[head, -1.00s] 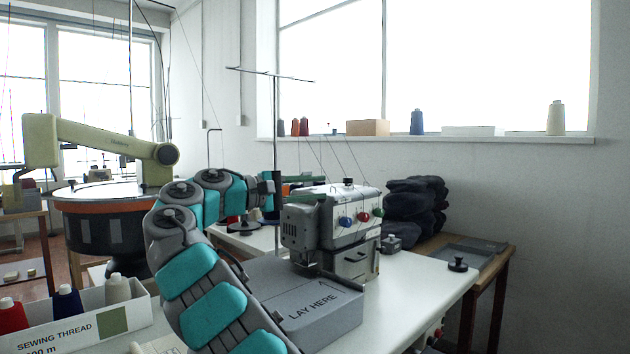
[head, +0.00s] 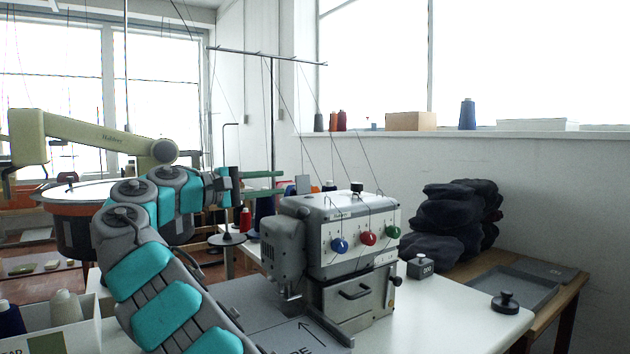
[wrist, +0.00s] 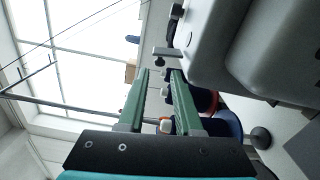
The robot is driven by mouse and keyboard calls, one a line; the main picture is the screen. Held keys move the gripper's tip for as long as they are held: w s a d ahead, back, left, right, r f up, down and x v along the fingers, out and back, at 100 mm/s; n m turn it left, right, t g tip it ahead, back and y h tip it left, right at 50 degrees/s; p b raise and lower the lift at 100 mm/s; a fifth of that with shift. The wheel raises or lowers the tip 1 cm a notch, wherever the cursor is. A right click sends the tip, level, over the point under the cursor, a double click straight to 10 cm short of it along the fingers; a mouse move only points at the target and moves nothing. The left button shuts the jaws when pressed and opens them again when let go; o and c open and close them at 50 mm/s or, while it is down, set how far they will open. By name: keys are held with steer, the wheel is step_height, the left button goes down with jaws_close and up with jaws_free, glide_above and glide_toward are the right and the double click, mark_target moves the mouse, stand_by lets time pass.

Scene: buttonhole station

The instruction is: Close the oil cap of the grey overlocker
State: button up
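The grey overlocker (head: 325,233) stands on the white table, with blue, red and green dials on its front. A small grey plate (head: 303,184) stands upright at the left of its top; it looks like the oil cap, raised open. In the wrist view a grey flap (wrist: 166,51), probably the same cap, shows just beyond my fingertips. My gripper (head: 285,181) has green fingers pointing right, level with the machine's top and left of the plate. In the wrist view my gripper (wrist: 160,73) is open, with nothing held between the fingers. I cannot tell whether a finger touches the flap.
A black knob (head: 357,188) sits on the machine's top, and threads run up to a thread stand (head: 271,120). Red and dark blue cones stand behind the machine. A small weight (head: 420,268) lies to its right. Dark folded cloth (head: 455,220) is piled farther right.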

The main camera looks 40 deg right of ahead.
mark_target(299, 181)
steer(key=d, duration=0.6)
steer(key=shift+s+d, duration=0.25)
steer(key=shift+d, duration=0.15)
jaws_close()
